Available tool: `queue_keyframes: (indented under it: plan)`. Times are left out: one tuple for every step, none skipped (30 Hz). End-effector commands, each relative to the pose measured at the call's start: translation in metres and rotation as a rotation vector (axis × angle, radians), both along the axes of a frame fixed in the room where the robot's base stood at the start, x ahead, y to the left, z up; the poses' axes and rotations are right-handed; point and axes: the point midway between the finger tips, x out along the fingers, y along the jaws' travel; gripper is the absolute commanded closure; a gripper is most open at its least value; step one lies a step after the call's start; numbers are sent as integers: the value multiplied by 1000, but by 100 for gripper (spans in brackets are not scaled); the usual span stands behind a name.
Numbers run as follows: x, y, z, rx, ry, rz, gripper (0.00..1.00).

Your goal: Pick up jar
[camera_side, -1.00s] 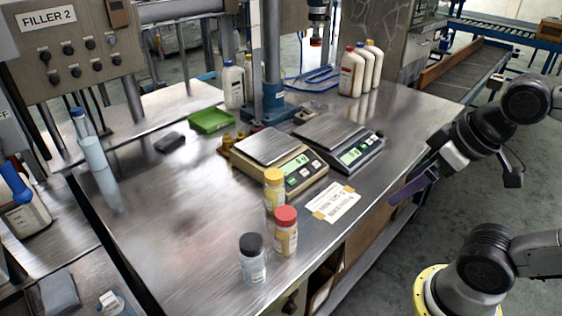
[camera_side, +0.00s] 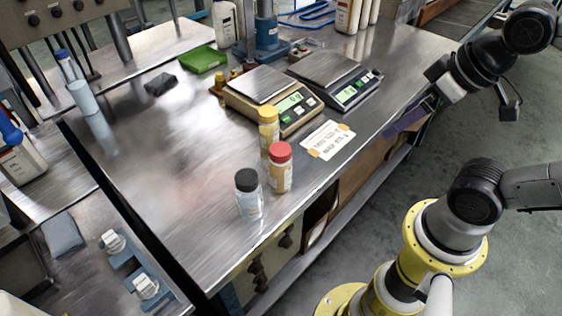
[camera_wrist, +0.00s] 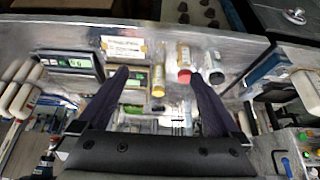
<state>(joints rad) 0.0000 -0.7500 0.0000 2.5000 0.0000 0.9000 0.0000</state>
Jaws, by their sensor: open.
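Three jars stand upright near the table's front edge: one with a yellow lid (camera_side: 268,127), one with a red lid (camera_side: 280,168) and one with a black lid (camera_side: 249,195). My gripper (camera_side: 410,116) is beside the table's right edge, apart from all jars; its purple fingers are seen edge-on there. In the wrist view my gripper (camera_wrist: 159,77) is open and empty. The yellow-lidded jar (camera_wrist: 158,82) shows between the fingers, and the red-lidded jar (camera_wrist: 184,62) shows close to the right finger. The black-lidded jar is partly hidden behind that finger.
Two scales (camera_side: 268,98) stand behind the jars. A taped white label (camera_side: 328,140) lies between the jars and my gripper. A green tray (camera_side: 203,60) and a dark block (camera_side: 160,84) are farther back. The steel table (camera_side: 165,150) is clear left of the jars.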

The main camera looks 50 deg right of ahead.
Motion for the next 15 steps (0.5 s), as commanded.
queue_keyframes:
  plan:
    - [0,0,0,0,0,0,0]
    - [0,0,0,0,0,0,0]
    - [0,0,0,0,0,0,0]
    - [0,0,0,0,0,0,0]
    - [0,0,0,0,0,0,0]
    - [0,0,0,0,0,0,0]
    - [0,0,0,0,0,0,0]
    - [0,0,0,0,0,1,0]
    - [0,0,0,-3,0,6,0]
    - [0,0,0,-8,0,16,0]
    - [0,0,0,-16,0,29,0]
    - [0,0,0,-32,2,59,0]
    - [-1,0,0,-46,4,90,0]
    - [0,1,1,-63,2,127,0]
    - [2,2,6,-92,-8,188,0]
